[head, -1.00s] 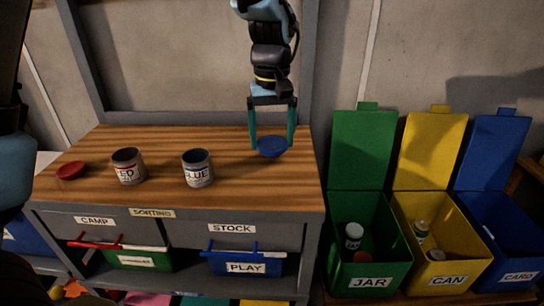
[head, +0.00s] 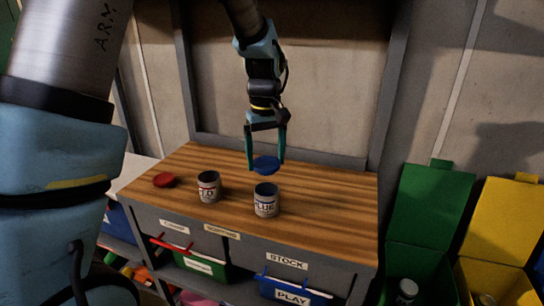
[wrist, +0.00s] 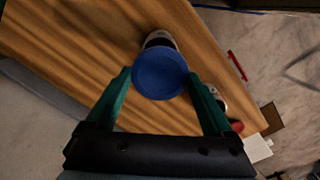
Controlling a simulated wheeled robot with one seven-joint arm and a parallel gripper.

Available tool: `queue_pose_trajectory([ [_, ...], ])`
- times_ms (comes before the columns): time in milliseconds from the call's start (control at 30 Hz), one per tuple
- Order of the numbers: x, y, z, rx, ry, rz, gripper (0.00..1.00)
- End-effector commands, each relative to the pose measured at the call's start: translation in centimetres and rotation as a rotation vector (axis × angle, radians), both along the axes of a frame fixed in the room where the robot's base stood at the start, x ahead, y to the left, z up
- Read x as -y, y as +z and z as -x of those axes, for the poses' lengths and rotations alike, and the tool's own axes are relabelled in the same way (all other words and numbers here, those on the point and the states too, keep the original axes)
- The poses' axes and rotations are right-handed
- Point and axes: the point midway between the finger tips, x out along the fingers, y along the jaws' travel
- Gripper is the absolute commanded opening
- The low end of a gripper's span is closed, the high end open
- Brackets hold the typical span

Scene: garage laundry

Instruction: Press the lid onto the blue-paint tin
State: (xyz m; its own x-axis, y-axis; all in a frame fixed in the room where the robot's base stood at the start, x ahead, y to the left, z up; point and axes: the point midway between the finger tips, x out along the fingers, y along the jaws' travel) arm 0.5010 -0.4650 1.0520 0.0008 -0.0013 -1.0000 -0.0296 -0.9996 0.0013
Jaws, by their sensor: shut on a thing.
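The blue lid (head: 265,164) is held between the green fingers of my gripper (head: 266,160), above the bench and just behind and above the blue-paint tin (head: 266,203). The tin stands upright and open, with a BLUE label. In the wrist view the lid (wrist: 160,74) sits between the fingertips (wrist: 160,78) and hides most of the blue-paint tin (wrist: 159,38), whose rim shows beyond it. The lid is apart from the tin.
An open red-paint tin (head: 209,188) stands to the left of the blue one, with a red lid (head: 164,180) lying farther left. The wooden bench top (head: 330,200) is clear on the right. Green (head: 430,210) and yellow (head: 505,220) bins stand beyond its right end.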

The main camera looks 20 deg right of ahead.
Motion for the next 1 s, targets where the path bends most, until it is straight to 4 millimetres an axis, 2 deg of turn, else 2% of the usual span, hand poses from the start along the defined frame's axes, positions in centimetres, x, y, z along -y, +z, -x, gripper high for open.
queue_pose_trajectory([
  [533, 0.0, -5.0, 0.0, -0.001, -0.001, -0.001, 0.35],
  [1000, 0.0, -5.6, 0.0, 0.000, -0.001, 0.000, 0.35],
])
